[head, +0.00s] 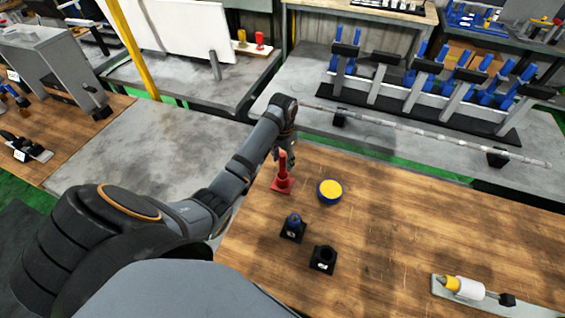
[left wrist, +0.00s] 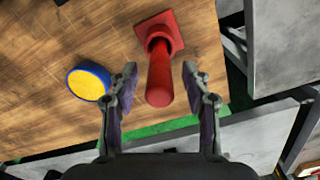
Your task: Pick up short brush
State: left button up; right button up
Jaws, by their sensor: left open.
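A red handled piece, which I take to be the short brush (head: 282,162), stands upright in a red holder with a square base (head: 282,186) near the table's left edge. In the left wrist view the red handle (left wrist: 160,82) points toward the camera, and the holder's base (left wrist: 172,27) is behind it. My left gripper (head: 288,148) is above and around the top of the handle. Its fingers (left wrist: 160,72) are open, one on each side of the handle, with gaps showing. The brush's lower end is hidden in the holder. My right gripper is not in view.
A blue and yellow round piece (head: 330,191) lies close by on the wooden table (head: 400,220). A black holder with a blue piece (head: 293,227) and an empty-looking black holder (head: 323,259) stand nearer. A yellow-tipped white tool (head: 465,287) is at the right.

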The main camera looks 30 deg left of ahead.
pick_arm(q)
jog(key=c, duration=0.3)
grip_shut()
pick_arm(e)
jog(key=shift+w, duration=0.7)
